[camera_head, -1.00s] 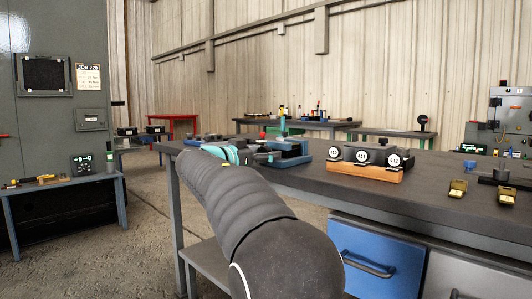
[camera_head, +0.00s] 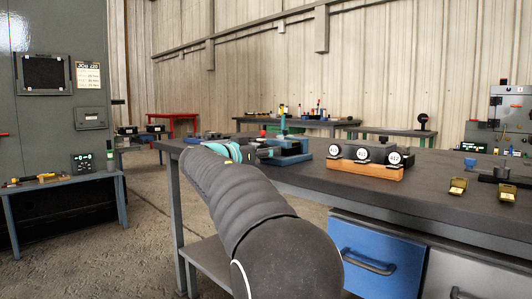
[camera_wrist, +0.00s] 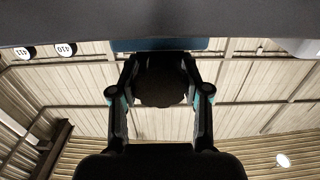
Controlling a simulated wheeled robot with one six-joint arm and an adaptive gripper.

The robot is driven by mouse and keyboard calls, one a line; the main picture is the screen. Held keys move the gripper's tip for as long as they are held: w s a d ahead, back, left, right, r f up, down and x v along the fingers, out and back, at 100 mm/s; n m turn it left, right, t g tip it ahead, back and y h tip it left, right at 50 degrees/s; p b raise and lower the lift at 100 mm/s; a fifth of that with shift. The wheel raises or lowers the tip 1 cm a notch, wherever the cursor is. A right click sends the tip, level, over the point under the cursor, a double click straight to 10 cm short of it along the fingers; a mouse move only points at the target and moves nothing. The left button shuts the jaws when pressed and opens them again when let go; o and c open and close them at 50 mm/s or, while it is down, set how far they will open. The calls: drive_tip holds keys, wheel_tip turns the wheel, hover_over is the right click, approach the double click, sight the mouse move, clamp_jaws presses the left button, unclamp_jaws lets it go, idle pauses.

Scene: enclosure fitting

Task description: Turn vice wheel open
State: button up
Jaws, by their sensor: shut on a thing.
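The blue vice (camera_head: 290,150) stands on the left part of the dark workbench, with a teal upright piece at its back. In the wrist view its blue edge (camera_wrist: 160,44) shows above the gripper. The dark, rounded vice wheel (camera_wrist: 160,88) sits between the two fingers of my gripper (camera_wrist: 160,66). The fingers are closed in on it from both sides. In the head view my arm hides most of the wheel and the gripper. How far the wheel is turned cannot be told.
On the workbench (camera_head: 440,186), grey units with round white labels sit on a wooden block (camera_head: 364,170) right of the vice. Brass pieces (camera_head: 458,187) lie farther right. A low side table (camera_head: 60,182) stands left. Open floor lies between it and the bench.

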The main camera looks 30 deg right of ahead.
drive_tip(key=n, duration=0.3)
drive_tip(key=shift+n, duration=0.3)
drive_tip(key=o, duration=1.2)
drive_tip(key=shift+c, duration=0.2)
drive_tip(key=shift+f, duration=0.1)
drive_tip(key=shift+w, duration=0.1)
drive_tip(key=shift+a, duration=0.55)
drive_tip(key=v, duration=0.7)
drive_tip(key=shift+s, duration=0.25)
drive_tip(key=shift+d, duration=0.15)
drive_tip(key=shift+c, duration=0.2)
